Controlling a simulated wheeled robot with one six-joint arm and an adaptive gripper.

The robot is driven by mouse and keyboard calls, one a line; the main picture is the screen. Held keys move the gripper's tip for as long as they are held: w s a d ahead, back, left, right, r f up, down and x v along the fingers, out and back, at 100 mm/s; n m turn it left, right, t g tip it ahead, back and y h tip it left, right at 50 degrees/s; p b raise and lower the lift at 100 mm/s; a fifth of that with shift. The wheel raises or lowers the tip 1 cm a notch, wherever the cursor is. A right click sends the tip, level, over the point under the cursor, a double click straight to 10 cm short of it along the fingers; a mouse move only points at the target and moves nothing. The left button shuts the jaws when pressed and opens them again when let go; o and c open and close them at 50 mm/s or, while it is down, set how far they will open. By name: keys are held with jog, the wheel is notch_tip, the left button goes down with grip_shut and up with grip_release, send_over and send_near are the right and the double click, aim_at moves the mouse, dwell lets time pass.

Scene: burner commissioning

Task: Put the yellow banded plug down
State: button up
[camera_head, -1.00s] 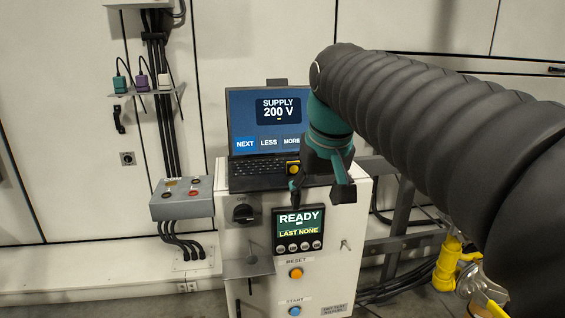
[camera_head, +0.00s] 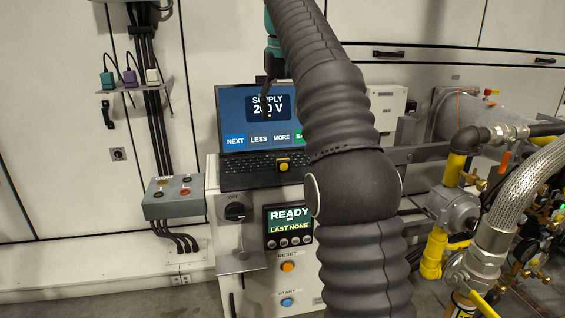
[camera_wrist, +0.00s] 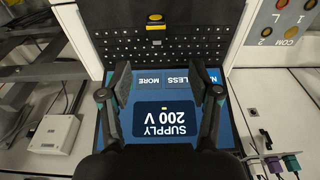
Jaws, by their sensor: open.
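The yellow banded plug (camera_head: 283,164) is a small black block with a yellow band and face. It rests at the front edge of the laptop (camera_head: 236,180), beside the keyboard's near side. It also shows at the top of the wrist view (camera_wrist: 155,22), apart from my fingers. My gripper (camera_wrist: 160,84) is open with nothing between its fingers, over the laptop screen and keyboard in that view. In the head view, only a dark part of my gripper (camera_head: 267,96) shows in front of the screen; my arm hides much of it.
A small shelf (camera_head: 134,86) at left holds green, purple and white plugs. A grey socket box (camera_head: 172,208) stands left of the cabinet (camera_head: 262,292), whose display (camera_head: 289,222) reads READY. Yellow pipe fittings (camera_head: 436,252) and a braided hose (camera_head: 512,200) crowd the right.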

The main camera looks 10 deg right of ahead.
jog(key=b, duration=0.2)
send_over(282, 157)
jog(key=s, duration=0.1)
jog(key=f, duration=0.8)
jog(key=shift+a, duration=0.25)
jog(key=shift+w+d+f+b, duration=0.1)
jog(key=shift+w+f+b, duration=0.15)
jog(key=shift+f, duration=0.65)
jog(key=shift+w+d+f+b, duration=0.1)
jog(key=shift+w+f+b, duration=0.1)
jog(key=shift+f, duration=0.65)
jog(key=shift+w+d+f+b, duration=0.1)
jog(key=shift+w+f+b, duration=0.15)
jog(key=shift+f, duration=0.65)
jog(key=shift+c, duration=0.2)
grip_shut()
